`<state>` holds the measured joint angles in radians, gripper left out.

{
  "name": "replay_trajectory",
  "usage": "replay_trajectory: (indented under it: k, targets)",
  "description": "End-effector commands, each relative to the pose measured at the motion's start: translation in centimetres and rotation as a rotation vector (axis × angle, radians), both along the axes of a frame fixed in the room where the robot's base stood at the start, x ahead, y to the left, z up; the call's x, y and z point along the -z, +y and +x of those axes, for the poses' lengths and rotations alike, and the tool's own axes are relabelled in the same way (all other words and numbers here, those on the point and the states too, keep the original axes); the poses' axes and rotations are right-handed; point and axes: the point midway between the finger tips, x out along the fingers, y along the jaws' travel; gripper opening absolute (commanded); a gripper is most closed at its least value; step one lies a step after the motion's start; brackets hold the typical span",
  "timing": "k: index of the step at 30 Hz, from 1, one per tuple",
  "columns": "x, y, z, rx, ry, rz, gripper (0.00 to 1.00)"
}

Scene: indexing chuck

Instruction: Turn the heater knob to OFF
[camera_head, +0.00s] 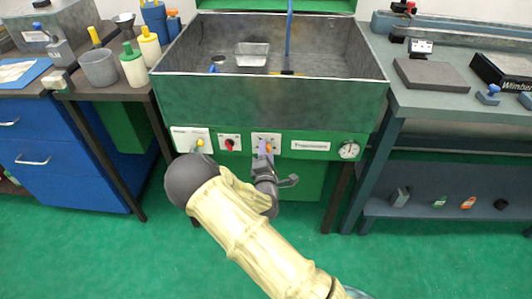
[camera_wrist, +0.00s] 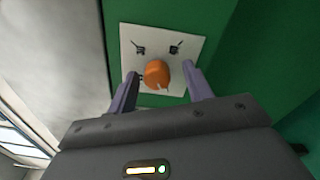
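An orange knob (camera_wrist: 157,74) sits on a white square plate (camera_wrist: 143,43) with small dark marks, whose lettering is too small to read. This plate also shows on the green machine's front panel in the head view (camera_head: 262,136). My gripper (camera_wrist: 161,88) is open, with one purple finger on each side of the knob and visible gaps between. In the head view my gripper (camera_head: 265,150) is right at this plate and largely covers the knob. I cannot tell which way the knob points against the marks.
A yellow knob (camera_head: 199,143) and a red knob (camera_head: 230,144) sit to the left on the same panel. A label plate (camera_head: 311,146) and a round gauge (camera_head: 349,150) are to the right. The machine's open basin (camera_head: 190,55) is above. The green floor in front is clear.

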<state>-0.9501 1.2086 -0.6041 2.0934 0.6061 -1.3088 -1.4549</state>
Motion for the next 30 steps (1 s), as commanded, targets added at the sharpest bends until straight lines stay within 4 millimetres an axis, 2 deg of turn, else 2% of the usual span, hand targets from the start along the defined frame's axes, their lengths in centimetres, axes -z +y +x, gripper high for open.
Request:
replay_trajectory:
  k: [8, 14, 30]
  targets:
    - [-0.2, 0.2, 0.0, -0.004, -0.004, 0.003, 0.50]
    - [-0.2, 0.2, -1.5, -0.004, -0.003, 0.003, 0.50]
    - [0.0, 0.0, -11.9, -0.005, 0.000, -0.001, 0.50]
